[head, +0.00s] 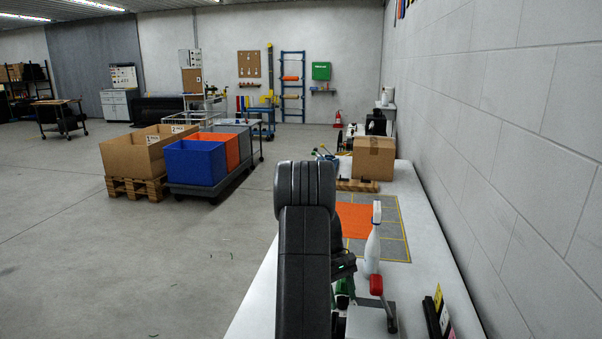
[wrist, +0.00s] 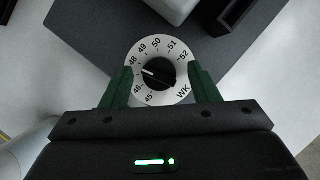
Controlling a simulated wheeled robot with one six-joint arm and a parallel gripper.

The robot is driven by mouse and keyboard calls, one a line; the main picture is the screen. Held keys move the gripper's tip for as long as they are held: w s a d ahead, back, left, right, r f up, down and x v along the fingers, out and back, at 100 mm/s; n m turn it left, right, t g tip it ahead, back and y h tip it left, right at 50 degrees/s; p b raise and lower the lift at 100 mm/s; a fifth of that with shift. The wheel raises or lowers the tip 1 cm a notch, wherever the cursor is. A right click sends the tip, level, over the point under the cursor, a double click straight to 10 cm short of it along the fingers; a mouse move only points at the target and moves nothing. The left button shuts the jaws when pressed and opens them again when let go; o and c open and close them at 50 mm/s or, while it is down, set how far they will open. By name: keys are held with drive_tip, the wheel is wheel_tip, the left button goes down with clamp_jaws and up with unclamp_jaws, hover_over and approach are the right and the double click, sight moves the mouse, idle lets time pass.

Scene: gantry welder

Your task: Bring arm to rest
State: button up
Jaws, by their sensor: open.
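In the wrist view my gripper (wrist: 159,72) is open, with one green finger on each side of a round white dial (wrist: 145,48). The dial has a black knob (wrist: 159,74) and marks from 45 to 52 plus WK. The knob's white pointer line is near 47. The fingers stand apart from the knob with nothing between them gripped; I cannot tell their height above it. In the head view my arm hides most of my gripper; only bits of green finger (head: 344,291) show, low over the bench.
The white bench (head: 425,240) runs along the right wall. Close by are a spray bottle (head: 372,248), a red-knobbed lever (head: 376,285) and a black rack with coloured cards (head: 438,315). A cardboard box (head: 373,158) stands farther back. Open floor lies left.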

drive_tip(key=n+t+h, duration=0.1)
drive_tip(key=n, duration=0.3)
drive_tip(key=shift+s+a+n+b, duration=0.1)
drive_tip(key=shift+n+b, duration=0.2)
drive_tip(key=n+t, duration=0.1)
drive_tip(key=n, duration=0.2)
drive_tip(key=shift+s+t+h+b, duration=0.1)
drive_tip(key=shift+t+h+b, duration=0.2)
drive_tip(key=shift+h, duration=0.1)
drive_tip(key=v, duration=0.8)
drive_tip(key=shift+b, duration=0.35)
drive_tip(key=shift+r, duration=0.1)
